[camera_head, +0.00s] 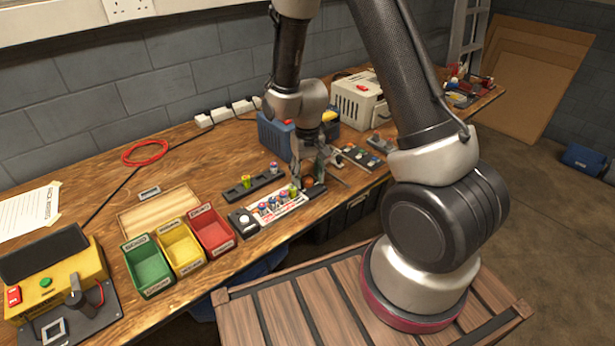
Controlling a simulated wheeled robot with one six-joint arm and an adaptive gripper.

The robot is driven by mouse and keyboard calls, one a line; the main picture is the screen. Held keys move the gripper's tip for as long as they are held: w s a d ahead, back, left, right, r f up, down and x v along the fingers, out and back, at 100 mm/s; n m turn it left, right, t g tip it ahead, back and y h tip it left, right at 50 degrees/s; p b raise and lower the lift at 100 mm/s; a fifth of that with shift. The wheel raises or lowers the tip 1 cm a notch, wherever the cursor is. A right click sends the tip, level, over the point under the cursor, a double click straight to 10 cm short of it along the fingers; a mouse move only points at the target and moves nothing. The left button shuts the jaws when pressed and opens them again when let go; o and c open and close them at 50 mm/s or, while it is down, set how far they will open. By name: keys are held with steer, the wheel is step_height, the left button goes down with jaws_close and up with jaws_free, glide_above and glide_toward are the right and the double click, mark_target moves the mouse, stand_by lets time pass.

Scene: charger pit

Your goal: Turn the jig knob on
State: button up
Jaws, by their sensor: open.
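A jig (285,209) lies near the front edge of the wooden bench, a white strip holding several small colored cells. A dark block with a round white top (245,221) sits at its left end. A yellow-green piece (294,190) and a small orange-brown round part (309,182) show by its right end. I cannot tell surely which part is the knob, nor how it is turned. My gripper (314,176) is open and points down at the jig's right end, close above the orange-brown part. The fingers partly hide that end, and contact is unclear.
Green (149,262), yellow (181,247) and red (212,231) bins stand left of the jig. A dark tray (253,187) lies behind it. A blue box (274,134) and a beige machine (354,98) stand behind my gripper. A yellow tester (60,285) is far left.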

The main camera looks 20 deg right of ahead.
mark_target(308, 180)
step_height(308, 180, up, 11)
steer(key=shift+r, duration=0.15)
stand_by(0.5)
steer(key=s+d+r+t, duration=0.2)
steer(key=s+d+r, duration=0.2)
steer(key=s+r, duration=0.6)
steer(key=s+d+r+t, duration=0.2)
steer(key=s+d+r, duration=0.3)
steer(key=s+r, duration=0.5)
steer(key=shift+s+d+r, duration=0.15)
steer(key=shift+s+r, duration=0.25)
steer(key=shift+s, duration=0.35)
